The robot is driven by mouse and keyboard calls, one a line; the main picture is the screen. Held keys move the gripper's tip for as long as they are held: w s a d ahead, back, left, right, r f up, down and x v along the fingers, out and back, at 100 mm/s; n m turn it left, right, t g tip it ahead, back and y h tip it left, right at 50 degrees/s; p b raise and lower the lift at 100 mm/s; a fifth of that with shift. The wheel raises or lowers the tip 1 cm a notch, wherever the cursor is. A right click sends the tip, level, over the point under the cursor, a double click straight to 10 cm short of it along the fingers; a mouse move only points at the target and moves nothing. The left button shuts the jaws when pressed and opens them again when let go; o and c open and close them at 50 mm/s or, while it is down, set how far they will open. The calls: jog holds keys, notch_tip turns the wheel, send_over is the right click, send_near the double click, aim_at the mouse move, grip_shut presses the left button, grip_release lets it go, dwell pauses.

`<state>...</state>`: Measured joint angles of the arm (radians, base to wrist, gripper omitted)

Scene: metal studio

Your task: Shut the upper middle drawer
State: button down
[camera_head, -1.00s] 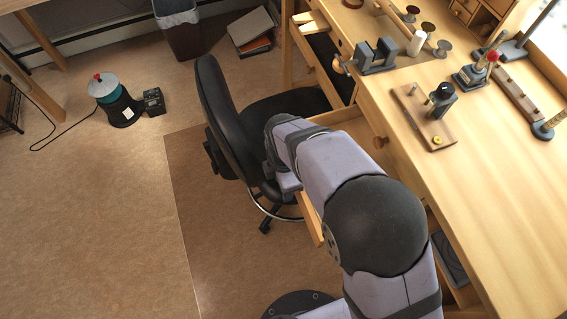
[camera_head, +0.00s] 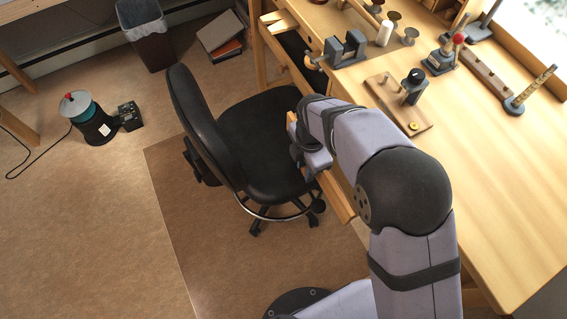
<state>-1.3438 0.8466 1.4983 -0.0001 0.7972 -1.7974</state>
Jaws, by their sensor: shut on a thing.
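The drawer (camera_head: 336,198) is a light wooden drawer under the desk's front edge. My gripper (camera_head: 306,160) is at the drawer's outer face, at the end of my grey arm. It is shut on the drawer; the wrist hides the fingertips and the exact part held.
A black office chair (camera_head: 255,150) stands close beside my gripper and the drawer. The wooden desk (camera_head: 480,190) carries a vise (camera_head: 346,48) and a small tool on a board (camera_head: 398,104). Open floor (camera_head: 80,230) lies to the left.

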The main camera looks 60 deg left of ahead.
send_over(336, 162)
dwell(0.4)
jog(key=c, duration=1.4)
grip_release()
jog(key=shift+c, duration=0.2)
notch_tip(336, 162, up, 8)
jog(key=b, duration=0.1)
jog(key=shift+f+b, duration=0.25)
jog(key=shift+b, duration=0.15)
